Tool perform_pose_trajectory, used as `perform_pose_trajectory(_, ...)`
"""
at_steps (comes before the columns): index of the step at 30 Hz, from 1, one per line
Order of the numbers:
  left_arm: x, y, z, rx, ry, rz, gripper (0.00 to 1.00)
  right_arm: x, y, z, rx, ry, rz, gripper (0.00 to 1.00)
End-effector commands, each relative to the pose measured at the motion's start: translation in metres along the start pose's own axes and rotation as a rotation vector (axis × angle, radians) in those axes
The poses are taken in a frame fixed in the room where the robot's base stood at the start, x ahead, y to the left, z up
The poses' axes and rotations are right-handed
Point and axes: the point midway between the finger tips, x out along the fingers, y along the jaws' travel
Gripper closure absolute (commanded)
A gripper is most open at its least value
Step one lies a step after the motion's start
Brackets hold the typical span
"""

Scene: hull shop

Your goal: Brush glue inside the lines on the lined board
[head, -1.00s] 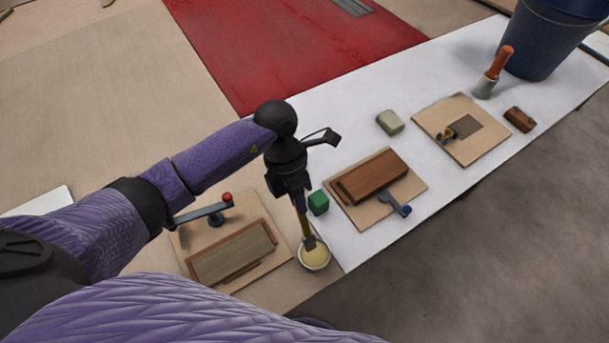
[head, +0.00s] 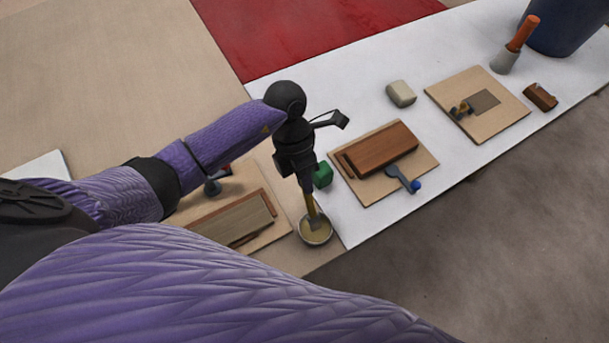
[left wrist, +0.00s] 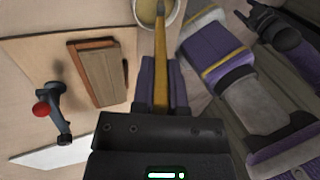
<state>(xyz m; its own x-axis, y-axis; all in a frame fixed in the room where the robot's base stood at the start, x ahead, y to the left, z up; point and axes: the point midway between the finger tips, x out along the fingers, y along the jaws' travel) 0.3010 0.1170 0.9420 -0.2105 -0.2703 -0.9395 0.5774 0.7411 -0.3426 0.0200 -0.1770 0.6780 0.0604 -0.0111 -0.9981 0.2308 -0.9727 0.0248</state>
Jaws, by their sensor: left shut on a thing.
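My left gripper (head: 307,186) is shut on a brush (head: 312,209) with a yellow-brown handle, held upright. The brush (left wrist: 160,55) points down at a small round pot (head: 316,231) of pale yellow glue; its tip is at or in the glue, and the depth cannot be told. The pot's edge also shows in the left wrist view (left wrist: 146,14). Several boards lie around; I cannot make out which bears the lines. One tan board (head: 487,125) has a dark grey square. My right gripper (left wrist: 272,22) appears at the upper right of the wrist view, its jaws unclear.
A board with a grey-brown block (head: 233,217) and a red-knobbed clamp (left wrist: 55,100) lies left of the pot. A green block (head: 323,175), a reddish wood block (head: 381,148), a blue-knobbed clamp (head: 403,179), a pale block (head: 401,94) and a bucket (head: 565,27) stand right.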

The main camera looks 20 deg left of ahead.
Motion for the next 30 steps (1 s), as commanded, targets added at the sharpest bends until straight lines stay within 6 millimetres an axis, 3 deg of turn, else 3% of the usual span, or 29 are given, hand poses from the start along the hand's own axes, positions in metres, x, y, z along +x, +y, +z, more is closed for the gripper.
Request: perform_pose_trajectory(30, 0.007, 0.0026, 0.0001, 0.0, 0.0, 0.0, 1.0, 0.0064, 0.0009, 0.0008, 0.001, -0.002, 0.002, 0.41)
